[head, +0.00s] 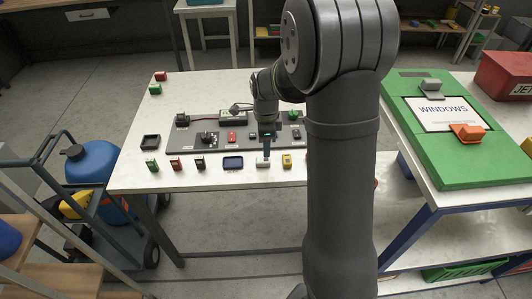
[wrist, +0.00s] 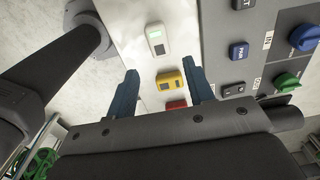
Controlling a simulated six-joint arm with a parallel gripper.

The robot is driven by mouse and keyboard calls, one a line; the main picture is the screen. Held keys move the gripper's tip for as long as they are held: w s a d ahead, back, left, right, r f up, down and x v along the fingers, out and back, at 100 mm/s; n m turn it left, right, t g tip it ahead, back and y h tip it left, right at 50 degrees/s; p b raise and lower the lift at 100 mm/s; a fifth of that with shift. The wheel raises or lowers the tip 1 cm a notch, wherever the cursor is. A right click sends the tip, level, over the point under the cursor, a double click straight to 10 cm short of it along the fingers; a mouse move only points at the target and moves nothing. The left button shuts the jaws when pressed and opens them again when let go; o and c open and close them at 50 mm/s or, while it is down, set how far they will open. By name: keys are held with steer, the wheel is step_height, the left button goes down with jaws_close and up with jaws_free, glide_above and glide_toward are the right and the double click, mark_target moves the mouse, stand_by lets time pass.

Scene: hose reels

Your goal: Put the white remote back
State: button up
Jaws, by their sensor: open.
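The yellow remote (wrist: 170,81) shows between the fingers in that view. In the head view my gripper (head: 266,154) is just above the white remote and partly covers it.
A grey panel (head: 190,148) with knobs and buttons lies behind the row. Green (head: 152,164), red (head: 175,163) and black (head: 200,163) small items stand at the left. A red item (wrist: 176,104) is near my gripper. A green board (head: 455,175) is at right.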

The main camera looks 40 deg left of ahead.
mark_target(266, 160)
step_height(266, 160, up, 6)
steer(key=shift+f, duration=0.1)
stand_by(0.4)
step_height(266, 160, down, 12)
steer(key=shift+f, duration=0.2)
steer(key=shift+r, duration=2.05)
